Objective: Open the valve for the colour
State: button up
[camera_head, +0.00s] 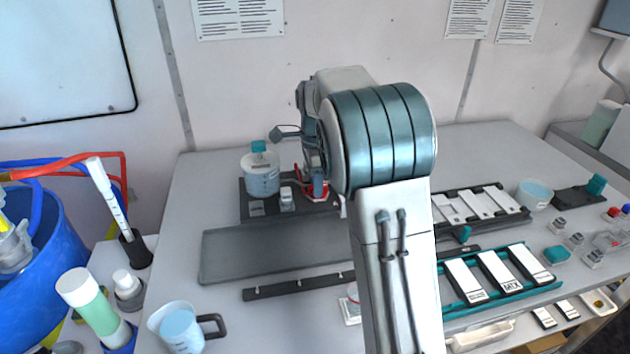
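A clear container with bluish contents (261,178) stands upright on a dark base (247,212) at the back left of the table. A teal piece (258,147) sits on top of it. Just right of it are a small white part (286,197) and a red part (317,191). My arm covers the middle of the view. Its far end, with my gripper (312,172), reaches down beside the red part, right of the container. My fingers are mostly hidden, so I cannot tell whether they are open or touch anything. I cannot clearly identify the colour valve.
A grey tray (225,256) lies in front of the dark base. A jug (180,328) stands at the front left. A blue bucket (45,265) with hoses stands at far left. Dark and teal racks (530,258) and small vials fill the right side.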

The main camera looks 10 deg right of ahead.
notch_tip(320, 180, up, 14)
jog(key=shift+f, duration=0.15)
dwell(0.5)
jog(key=s+f+n+t, duration=0.1)
jog(key=s+f+n, duration=0.3)
jog(key=s, duration=0.6)
jog(key=s+f+n+t, duration=0.1)
jog(key=s+f+n, duration=0.3)
jog(key=s+n, duration=0.4)
jog(key=s+f+n+t, duration=0.1)
jog(key=s+f+n, duration=0.3)
jog(key=s, duration=0.7)
jog(key=shift+s+d+n, duration=0.15)
jog(key=shift+s+n, duration=0.25)
jog(key=shift+n, duration=0.8)
jog(key=shift+f, duration=0.1)
